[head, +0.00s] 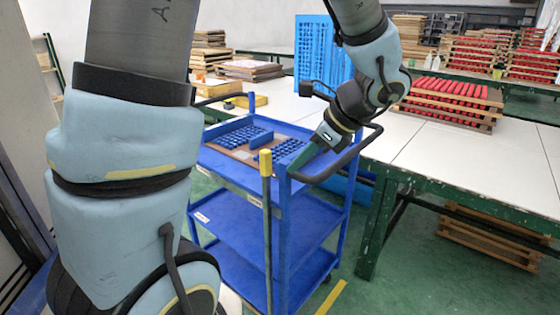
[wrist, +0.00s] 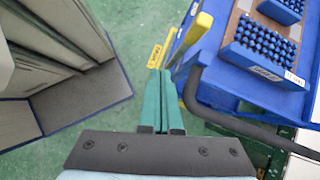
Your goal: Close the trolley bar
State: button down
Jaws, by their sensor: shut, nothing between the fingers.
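The blue trolley (head: 235,172) stands beside the long white table. A black bar (head: 348,158) curves along its right end, from the near corner post up to the far right. The bar also shows in the wrist view (wrist: 240,127), to the right of the fingers. A thin upright pole with a yellow top (head: 266,162) stands at the trolley's near side; its yellow end shows in the wrist view (wrist: 196,36). My gripper (head: 296,167) is at the near right corner. In the wrist view its green fingers (wrist: 158,76) are together and empty. Contact with the bar cannot be told.
The trolley's top shelf holds a brown board (head: 232,151) with blue pegged blocks. The white table (head: 440,150) on a green frame carries a stack with red rods (head: 445,96). Grey panels (wrist: 60,50) lean left in the wrist view. Green floor is open in front.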

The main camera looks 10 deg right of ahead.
aim_at(283, 163)
jog(key=d+r+m+t, duration=0.2)
jog(key=d+r+m, duration=0.1)
jog(key=d+m, duration=0.15)
jog(key=shift+n, duration=0.35)
jog(key=p+x, duration=0.1)
jog(key=x, duration=0.3)
jog(key=r+p+x, duration=0.1)
jog(key=x, duration=0.3)
jog(key=w+a+x, duration=0.1)
jog(key=x, duration=0.2)
jog(key=shift+w+a+p, duration=0.25)
jog(key=shift+w+p, duration=0.05)
jog(key=shift+p, duration=0.1)
jog(key=shift+w+a+f, duration=0.2)
jog(key=shift+w+a, duration=0.25)
jog(key=shift+w, duration=0.05)
jog(key=w+a+b, duration=0.1)
jog(key=w+a, duration=1.6)
jog(key=w, duration=0.1)
jog(key=shift+w+a+b, duration=0.35)
jog(key=shift+r, duration=0.15)
